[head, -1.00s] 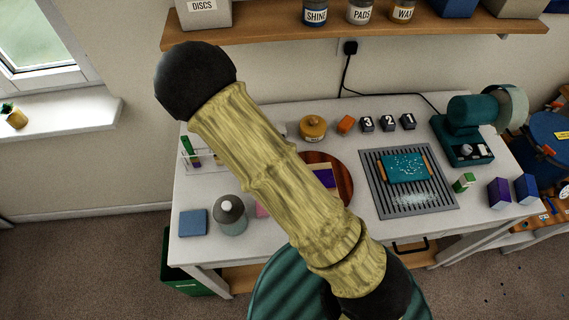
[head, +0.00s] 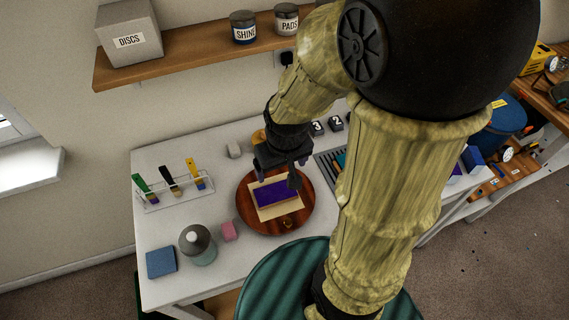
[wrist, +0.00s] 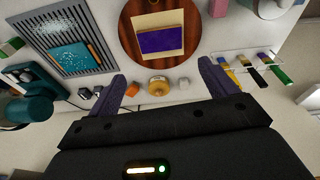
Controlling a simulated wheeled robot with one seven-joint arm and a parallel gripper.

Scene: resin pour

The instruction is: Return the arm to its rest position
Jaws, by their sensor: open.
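My arm rises large at the right of the head view and bends over the white table (head: 160,225). My gripper (head: 279,176) hangs above the far edge of a round wooden board (head: 246,211). In the wrist view its two purple-grey fingers are spread apart with nothing between them, and my gripper (wrist: 163,84) is open. On the board lies a pale sheet with a purple rectangle (head: 280,193), also in the wrist view (wrist: 162,41). My gripper overlaps the board's far side in the head view; its height above it is hard to judge.
A shelf (head: 190,55) overhangs the back. The slotted grille (wrist: 45,20) is largely hidden behind my arm in the head view.

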